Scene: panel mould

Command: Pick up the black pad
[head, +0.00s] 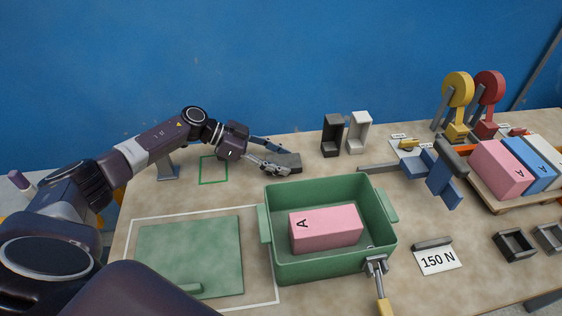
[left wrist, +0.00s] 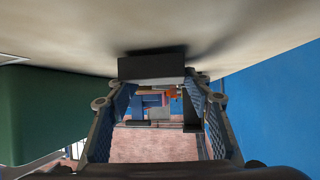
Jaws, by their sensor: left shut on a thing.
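The black pad (head: 290,160) is a small dark block at the back of the table, behind the green mould box (head: 325,263). My left gripper (head: 279,159) is shut on it, one finger on each side. In the left wrist view the black pad (left wrist: 152,67) spans the gap between the fingertips of the left gripper (left wrist: 152,84). The pad is at or close to the tabletop; I cannot tell whether it touches. My right gripper is not in view.
A pink block marked A (head: 326,229) lies in the green box. A black holder (head: 332,137) and a white holder (head: 358,132) stand right of the pad. A green outlined square (head: 213,182) is left of it. A blue-grey fixture (head: 432,172) stands further right.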

